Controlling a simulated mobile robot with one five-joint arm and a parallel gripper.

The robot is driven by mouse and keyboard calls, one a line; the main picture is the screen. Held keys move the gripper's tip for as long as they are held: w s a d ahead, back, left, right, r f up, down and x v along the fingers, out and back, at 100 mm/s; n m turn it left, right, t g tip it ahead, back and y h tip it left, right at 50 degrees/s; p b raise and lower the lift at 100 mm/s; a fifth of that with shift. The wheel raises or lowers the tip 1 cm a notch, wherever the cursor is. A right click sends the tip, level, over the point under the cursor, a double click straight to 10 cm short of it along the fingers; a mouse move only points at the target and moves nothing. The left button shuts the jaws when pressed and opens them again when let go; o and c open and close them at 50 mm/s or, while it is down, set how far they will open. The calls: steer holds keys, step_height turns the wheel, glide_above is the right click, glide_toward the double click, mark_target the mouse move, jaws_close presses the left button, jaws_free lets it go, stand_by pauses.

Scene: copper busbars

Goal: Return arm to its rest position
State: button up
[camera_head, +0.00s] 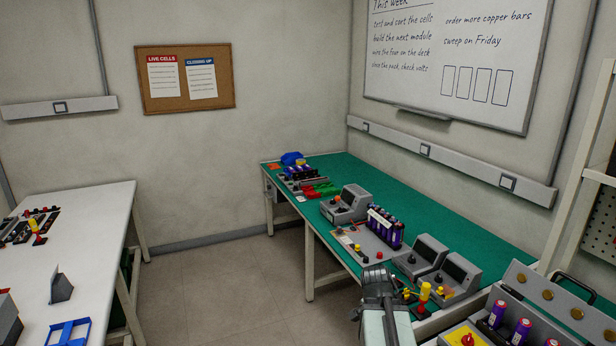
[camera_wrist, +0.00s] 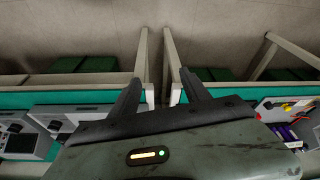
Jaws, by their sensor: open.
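My arm rises from the bottom of the head view, and my gripper (camera_head: 376,272) is near the front edge of the green-topped bench (camera_head: 440,213). In the wrist view my gripper (camera_wrist: 161,80) shows two dark fingers spread apart with nothing between them. Beyond the fingertips are the bench's front edge, pale legs and the floor. In the head view the fingers are small and partly hidden by the arm.
The bench holds grey meters (camera_head: 346,204), a purple cell pack (camera_head: 385,227) and a yellow-and-red tool (camera_head: 424,297). A grey rack with purple cells (camera_head: 521,332) stands at lower right. A white table (camera_head: 98,230) is at left. Floor (camera_head: 230,285) between is clear.

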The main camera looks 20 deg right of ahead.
steer(key=w+a+n+y, duration=0.1)
steer(key=a+n, duration=0.6)
steer(key=a, duration=0.8)
steer(key=w+a+f+n+y, duration=0.1)
steer(key=a+n, duration=0.7)
steer(key=a, duration=0.8)
steer(key=shift+w+g+y, duration=0.4)
steer(key=shift+w+y, duration=0.3)
steer(key=shift+w, duration=0.3)
